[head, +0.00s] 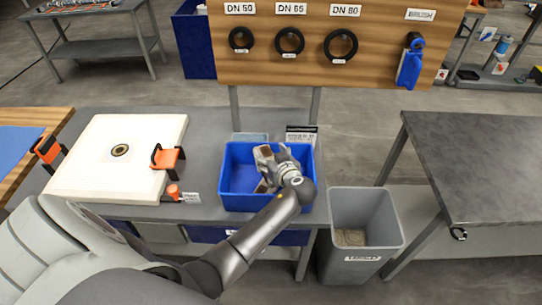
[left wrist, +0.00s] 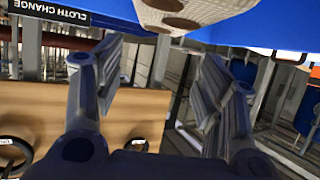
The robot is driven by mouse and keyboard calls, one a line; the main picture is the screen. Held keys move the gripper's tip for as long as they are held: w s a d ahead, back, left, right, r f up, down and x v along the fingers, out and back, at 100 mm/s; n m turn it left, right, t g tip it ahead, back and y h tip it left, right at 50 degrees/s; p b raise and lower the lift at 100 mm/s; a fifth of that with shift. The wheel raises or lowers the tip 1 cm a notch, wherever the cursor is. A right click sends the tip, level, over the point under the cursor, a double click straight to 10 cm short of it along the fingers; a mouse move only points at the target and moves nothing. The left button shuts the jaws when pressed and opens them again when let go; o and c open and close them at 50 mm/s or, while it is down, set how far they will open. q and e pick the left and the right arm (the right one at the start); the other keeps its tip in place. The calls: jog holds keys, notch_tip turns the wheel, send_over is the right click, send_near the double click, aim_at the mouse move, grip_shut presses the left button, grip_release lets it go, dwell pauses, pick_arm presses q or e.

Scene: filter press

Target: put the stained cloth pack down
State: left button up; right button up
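The stained cloth pack is beige with brown spots; its near part shows at the top of the left wrist view (left wrist: 190,14). In the head view the pack (head: 263,158) is in the blue bin (head: 236,201) on the grey bench, partly hidden by my left gripper. My left gripper (head: 279,165) reaches into the bin at its right half. In the left wrist view its two fingers (left wrist: 155,75) stand apart with a clear gap, and the pack lies past the fingertips. Whether the pack rests flat on the bin floor is hidden. My right gripper is not in view.
A white filter plate (head: 98,178) with orange clamps lies left of the bin. A grey waste bin (head: 365,207) stands to the right on the floor. A bare dark table (head: 485,160) is further right. A wooden board (head: 280,69) with rings stands behind.

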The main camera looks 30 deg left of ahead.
pick_arm(q)
jog(key=shift+o, duration=0.5)
jog(key=shift+a, duration=0.15)
jog(key=shift+r, duration=0.1)
jog(key=shift+r+p, duration=0.6)
jog(key=shift+p, duration=0.25)
jog(key=shift+s+d, duration=0.1)
jog(key=shift+d, duration=0.2)
jog(key=b+v, duration=0.3)
jog(key=v, duration=0.8)
jog(key=shift+s+d+b, duration=0.15)
jog(key=shift+s+b, duration=0.05)
jog(key=shift+b, duration=0.1)
